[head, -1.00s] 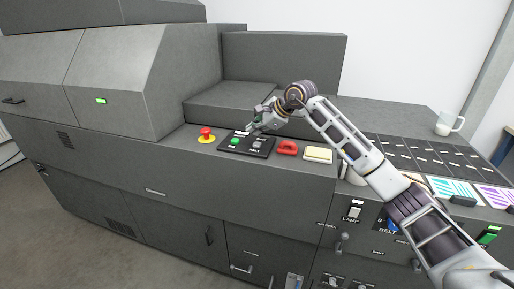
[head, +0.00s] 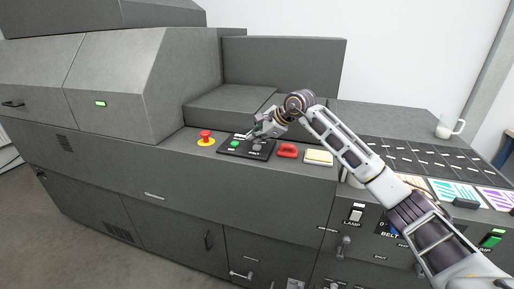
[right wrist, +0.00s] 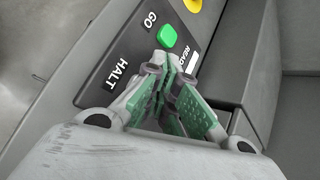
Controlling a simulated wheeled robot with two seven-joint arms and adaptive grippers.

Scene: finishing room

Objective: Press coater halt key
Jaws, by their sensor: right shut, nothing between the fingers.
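The coater's black key panel (head: 232,151) lies on the machine's ledge, with a green GO key (head: 235,143) and a grey HALT key (head: 257,147). In the right wrist view the green GO key (right wrist: 167,36) and the HALT label (right wrist: 117,75) show, but the HALT key is hidden behind my fingers. My right gripper (head: 251,136) is shut and empty, just above the panel at the back of the keys. Its fingertips (right wrist: 163,62) also show in the right wrist view. I cannot tell whether they touch the panel. My left gripper is out of view.
A red mushroom button on a yellow base (head: 206,137) stands left of the panel. A red handle-like piece (head: 288,150) and a cream block (head: 319,156) lie to its right. A raised grey housing (head: 225,103) stands behind. A mug (head: 446,127) stands at the far right.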

